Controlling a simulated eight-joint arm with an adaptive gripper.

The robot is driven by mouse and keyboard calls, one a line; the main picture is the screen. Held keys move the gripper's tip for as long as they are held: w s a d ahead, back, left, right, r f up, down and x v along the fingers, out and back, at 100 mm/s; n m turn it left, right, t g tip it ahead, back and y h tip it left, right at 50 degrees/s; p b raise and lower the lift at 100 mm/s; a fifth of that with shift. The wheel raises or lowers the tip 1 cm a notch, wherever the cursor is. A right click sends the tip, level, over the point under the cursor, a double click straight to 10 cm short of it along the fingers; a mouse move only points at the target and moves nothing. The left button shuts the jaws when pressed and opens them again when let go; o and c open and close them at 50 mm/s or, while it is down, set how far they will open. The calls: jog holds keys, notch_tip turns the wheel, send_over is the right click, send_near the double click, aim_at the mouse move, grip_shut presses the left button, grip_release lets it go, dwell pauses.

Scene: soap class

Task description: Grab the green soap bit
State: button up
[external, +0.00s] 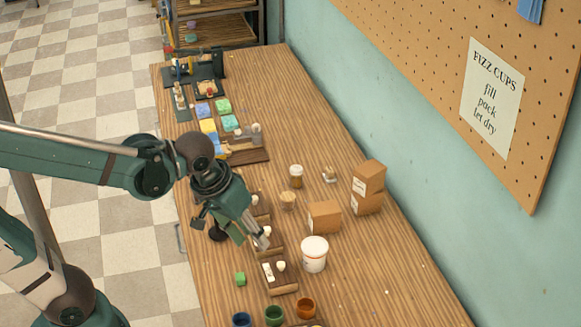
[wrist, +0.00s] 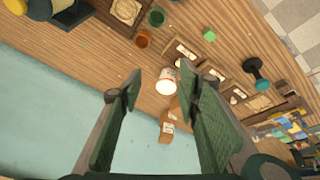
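A white tub (external: 314,254) stands right of my gripper, with cardboard boxes (external: 325,217) behind it. Wooden mould trays (external: 280,285) lie close to the green bit. Blue, green and orange cups (external: 274,315) stand at the near edge. The table's right side is mostly clear.

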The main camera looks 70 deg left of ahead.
jog(key=a+f+n+g+b, duration=0.2)
jog(key=a+f+n, duration=0.3)
jog(key=a+f, duration=0.3)
jog(key=n+g+b, duration=0.2)
jog(key=n+b, duration=0.1)
jog(key=n, duration=0.2)
send_over(239, 273)
jog(key=shift+h, duration=0.4)
jog(key=f, duration=1)
jog(key=shift+w+d+f, duration=0.2)
jog(key=shift+w+d, duration=0.05)
jog(key=shift+s+a+f, duration=0.2)
jog(key=shift+a+f, duration=0.1)
jog(key=shift+f, duration=0.1)
jog(key=shift+f, duration=0.15)
jog(key=shift+f, duration=1.15)
jog(key=shift+f, duration=0.1)
jog(key=shift+f+b, duration=0.85)
jog(key=shift+f, duration=1.65)
